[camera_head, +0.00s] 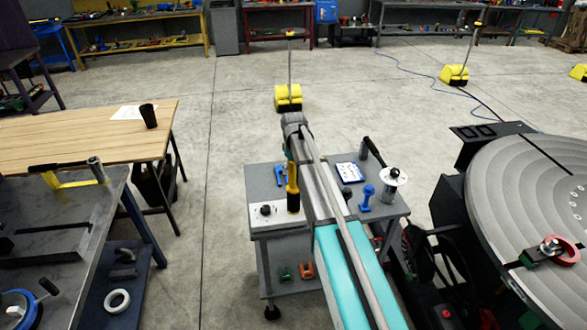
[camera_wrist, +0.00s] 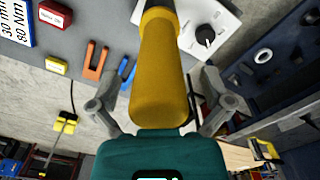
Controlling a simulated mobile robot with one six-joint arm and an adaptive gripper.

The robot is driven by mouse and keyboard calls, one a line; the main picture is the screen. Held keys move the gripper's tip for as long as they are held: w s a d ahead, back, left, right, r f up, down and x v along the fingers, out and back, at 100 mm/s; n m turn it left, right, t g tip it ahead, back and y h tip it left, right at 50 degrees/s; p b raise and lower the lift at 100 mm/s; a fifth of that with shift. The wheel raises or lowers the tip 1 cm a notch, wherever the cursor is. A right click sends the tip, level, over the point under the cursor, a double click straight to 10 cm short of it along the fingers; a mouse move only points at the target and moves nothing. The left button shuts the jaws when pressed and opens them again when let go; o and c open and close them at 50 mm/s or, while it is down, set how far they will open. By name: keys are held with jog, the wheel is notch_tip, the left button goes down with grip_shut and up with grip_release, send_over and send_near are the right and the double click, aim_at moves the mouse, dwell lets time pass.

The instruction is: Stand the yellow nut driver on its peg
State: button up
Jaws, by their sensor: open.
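The yellow nut driver (camera_head: 293,192) is upright at the left part of the grey cart, at the right end of a white plate (camera_head: 265,217) with a black knob. In the wrist view its yellow handle (camera_wrist: 160,75) runs between the spread fingers of my gripper (camera_wrist: 160,100), with a dark collar beyond. My fingers are open on either side of the handle, with a visible gap. The driver's lower end is cut off in the wrist view, and I cannot tell what it stands on. I cannot make out a peg.
The cart (camera_head: 259,180) also bears a blue tool (camera_head: 367,197), a white-topped cylinder (camera_head: 392,182) and a small card (camera_head: 350,172). An orange fork-shaped piece (camera_wrist: 96,60) shows left of the handle. The round positioner table (camera_head: 510,190) is at right, a workbench (camera_head: 60,230) at left.

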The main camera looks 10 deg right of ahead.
jog(key=shift+r, duration=0.1)
dwell(0.3)
jog(key=shift+r+p, duration=3.45)
jog(key=shift+p, duration=0.1)
jog(key=s+f+m+b, duration=0.2)
jog(key=s+f+b, duration=0.3)
jog(key=s, duration=0.4)
jog(key=s+f+m+b, duration=0.2)
jog(key=s+f+b, duration=0.3)
jog(key=s, duration=0.5)
jog(key=s+f+m+b, duration=0.2)
jog(key=s+f+b, duration=0.4)
jog(key=s, duration=0.4)
jog(key=shift+a, duration=0.3)
